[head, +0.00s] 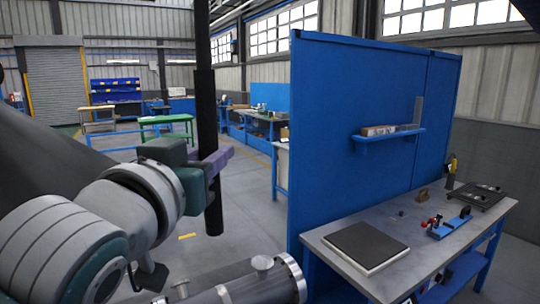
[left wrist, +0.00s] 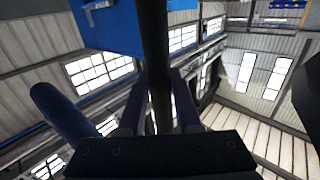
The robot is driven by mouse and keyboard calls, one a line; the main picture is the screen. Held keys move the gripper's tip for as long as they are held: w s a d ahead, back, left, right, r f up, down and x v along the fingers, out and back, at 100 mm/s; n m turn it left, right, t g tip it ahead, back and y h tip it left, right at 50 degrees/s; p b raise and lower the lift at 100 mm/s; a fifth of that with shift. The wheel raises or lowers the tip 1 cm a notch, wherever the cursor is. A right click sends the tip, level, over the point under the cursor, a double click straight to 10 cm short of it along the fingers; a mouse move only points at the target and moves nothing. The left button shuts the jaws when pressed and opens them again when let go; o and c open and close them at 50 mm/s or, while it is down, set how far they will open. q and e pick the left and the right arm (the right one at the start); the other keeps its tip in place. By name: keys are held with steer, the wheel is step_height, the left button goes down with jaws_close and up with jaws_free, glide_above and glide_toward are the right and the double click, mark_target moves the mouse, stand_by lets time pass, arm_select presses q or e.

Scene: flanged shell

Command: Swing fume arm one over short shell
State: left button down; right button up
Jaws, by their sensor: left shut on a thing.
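My left gripper (head: 218,162), with purple fingers, is shut on a black upright tube (head: 206,105), which looks like part of a fume arm. The tube runs from the top of the head view down past the fingers and hangs clear of the floor. In the left wrist view the same tube (left wrist: 154,50) passes between the fingers. A steel flanged shell (head: 250,287) lies at the bottom of the head view, below and right of the gripper, partly cut off; I cannot tell whether it is the short one. My right gripper is out of view.
A workbench (head: 345,285) with a dark plate and tools stands at the right. A tall blue panel (head: 365,120) with a small shelf stands behind it. A ribbed dark hose (left wrist: 65,115) shows in the left wrist view. Open floor (head: 245,200) lies beyond the tube.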

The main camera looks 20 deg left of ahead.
arm_select(q)
steer(key=shift+s+d, duration=0.1)
steer(key=shift+d, duration=0.1)
steer(key=c, duration=0.6)
jaws_free()
steer(key=shift+a, duration=0.1)
steer(key=s+d+b, duration=0.1)
steer(key=s+b, duration=0.3)
steer(key=s, duration=0.5)
steer(key=shift+s, duration=0.35)
